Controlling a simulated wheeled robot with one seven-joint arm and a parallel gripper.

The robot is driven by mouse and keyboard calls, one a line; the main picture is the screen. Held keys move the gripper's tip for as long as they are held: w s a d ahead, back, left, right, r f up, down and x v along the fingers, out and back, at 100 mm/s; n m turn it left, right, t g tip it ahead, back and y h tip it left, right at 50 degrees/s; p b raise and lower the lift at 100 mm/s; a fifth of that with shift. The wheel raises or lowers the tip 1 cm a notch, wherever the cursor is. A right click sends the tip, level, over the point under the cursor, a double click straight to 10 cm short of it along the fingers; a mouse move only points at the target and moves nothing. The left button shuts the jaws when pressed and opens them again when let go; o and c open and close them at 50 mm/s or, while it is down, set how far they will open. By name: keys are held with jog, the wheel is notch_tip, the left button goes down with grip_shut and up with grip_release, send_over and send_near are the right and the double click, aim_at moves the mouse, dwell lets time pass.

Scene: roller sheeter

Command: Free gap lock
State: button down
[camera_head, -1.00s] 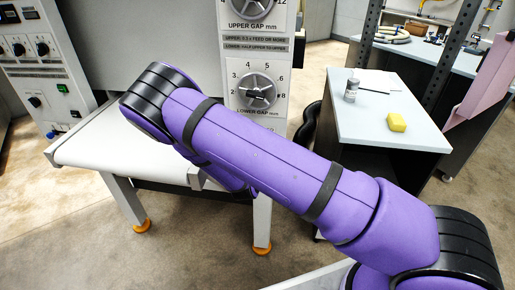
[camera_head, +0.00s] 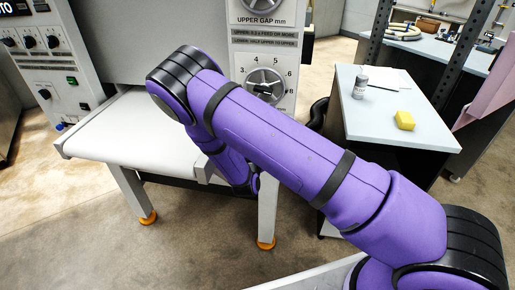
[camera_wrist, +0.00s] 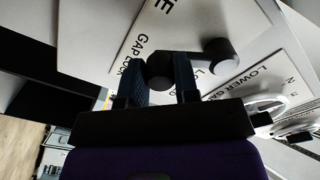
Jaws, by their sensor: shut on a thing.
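In the wrist view, the gap lock is a black lever (camera_wrist: 192,59) with rounded ends on a pale plate (camera_wrist: 127,40) lettered "GAP LOCK". Other words on the plate are partly covered. My gripper (camera_wrist: 160,77) has one finger on each side of the lever's near knob and is shut on it. The lever's other rounded end lies to the right, over the lettering. In the head view, my purple arm hides the gripper and the lock.
The lower gap dial (camera_head: 264,88) is on the machine front; its handwheel (camera_wrist: 262,104) is right of the gripper in the wrist view. A white table (camera_head: 130,130) extends from the machine.

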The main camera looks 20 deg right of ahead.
jog(key=c, duration=0.9)
grip_release()
jog(key=shift+a, duration=0.1)
jog(key=shift+o, duration=0.2)
jog(key=v, duration=1)
jog(key=shift+s+a, duration=0.15)
jog(key=shift+s, duration=0.2)
jog(key=shift+f, duration=0.1)
